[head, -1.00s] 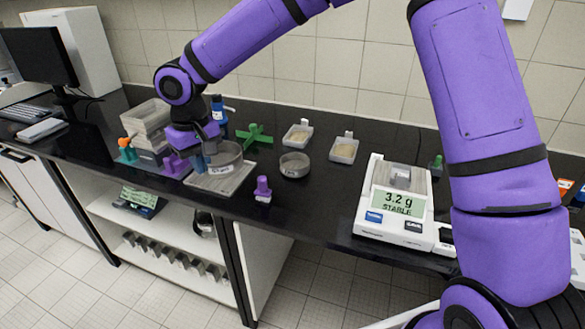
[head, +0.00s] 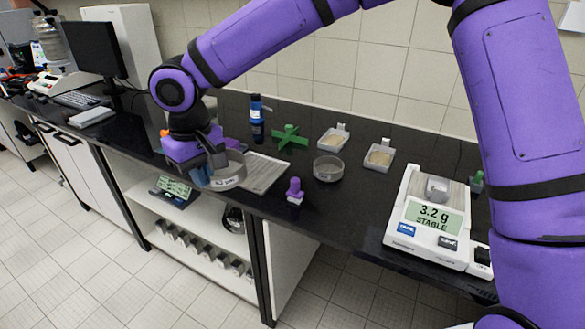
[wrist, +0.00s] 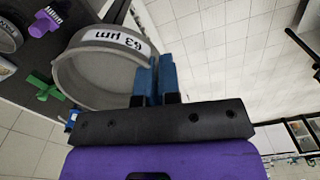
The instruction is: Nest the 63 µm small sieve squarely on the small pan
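The 63 µm small sieve (head: 228,172) is a round grey ring with a white label, held near the bench's front edge in the head view. In the wrist view the sieve (wrist: 98,38) shows its "63 µm" label and looks tilted to that camera. My gripper (wrist: 159,66) has its blue fingers closed together at the sieve's rim. In the head view my gripper (head: 203,172) is at the sieve's left side. A round, shallow grey dish (head: 328,170), seemingly the small pan, stands on the bench to the right, apart from the sieve.
A grey ribbed tray (head: 270,172) lies bare right of the sieve. A purple brush (head: 295,190) stands in front of the dish. A green cross (head: 288,138), a blue bottle (head: 256,120) and two sample trays (head: 333,139) are behind. A balance (head: 432,225) stands right.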

